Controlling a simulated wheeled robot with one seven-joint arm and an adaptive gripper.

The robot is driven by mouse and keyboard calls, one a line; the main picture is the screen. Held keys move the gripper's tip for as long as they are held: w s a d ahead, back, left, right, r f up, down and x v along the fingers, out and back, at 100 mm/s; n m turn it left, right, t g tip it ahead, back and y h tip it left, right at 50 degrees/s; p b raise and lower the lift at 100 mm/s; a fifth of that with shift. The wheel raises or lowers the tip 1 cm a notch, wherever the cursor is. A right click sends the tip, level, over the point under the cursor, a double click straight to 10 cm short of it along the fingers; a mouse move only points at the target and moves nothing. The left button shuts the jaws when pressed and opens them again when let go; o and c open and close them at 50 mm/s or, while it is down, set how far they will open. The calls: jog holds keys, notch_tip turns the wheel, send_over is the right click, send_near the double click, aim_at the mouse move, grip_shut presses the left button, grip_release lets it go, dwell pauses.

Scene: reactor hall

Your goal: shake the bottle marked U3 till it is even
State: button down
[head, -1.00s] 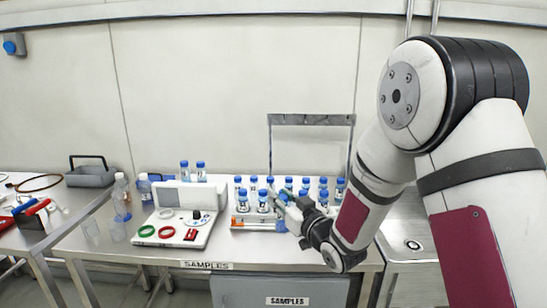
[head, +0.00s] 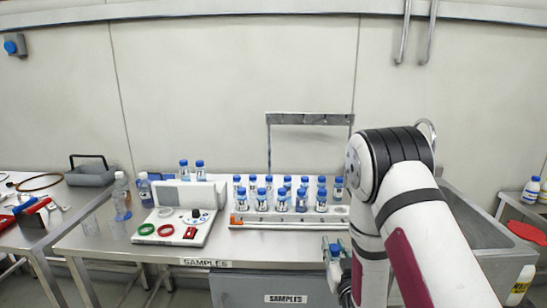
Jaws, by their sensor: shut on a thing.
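My gripper (head: 338,259) is at the right end of the sample table, in front of the rack and near the table's front edge. It is shut on a small bottle with a blue cap (head: 334,247), held apart from the rack. The bottle's marking is too small to read, and its lower part and contents are mostly hidden. The white rack (head: 270,224) holds two rows of similar blue-capped bottles with white labels. I cannot read which is U3.
A white device with a green ring and a red ring (head: 165,230) stands left of the rack. Two clear bottles (head: 122,194) and a grey tray (head: 90,174) are further left. A sink (head: 468,235) is at the right, behind my arm. The table's front strip is clear.

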jog(key=shift+s+d+f+m+h, duration=0.2)
jog(key=shift+s+d+f+h, duration=0.15)
jog(key=shift+d, duration=0.15)
jog(key=shift+s+d+f+m+h, duration=0.2)
jog(key=shift+d+f+h, duration=0.1)
jog(key=shift+d, duration=0.15)
jog(key=shift+s+d+r, duration=0.1)
jog(key=shift+r, duration=0.2)
jog(key=shift+f+p, duration=0.4)
jog(key=shift+p, duration=0.35)
notch_tip(320, 180, up, 5)
jog(key=p, duration=0.3)
jog(key=shift+f+b, duration=0.65)
jog(key=shift+f, duration=1.85)
jog(key=shift+r+p, duration=1.4)
jog(key=shift+r, duration=0.95)
jog(key=shift+f+b, duration=0.5)
jog(key=shift+f, duration=1.85)
notch_tip(320, 180, up, 5)
jog(key=p, duration=0.3)
jog(key=shift+f+b, duration=0.6)
jog(key=shift+f, duration=1.9)
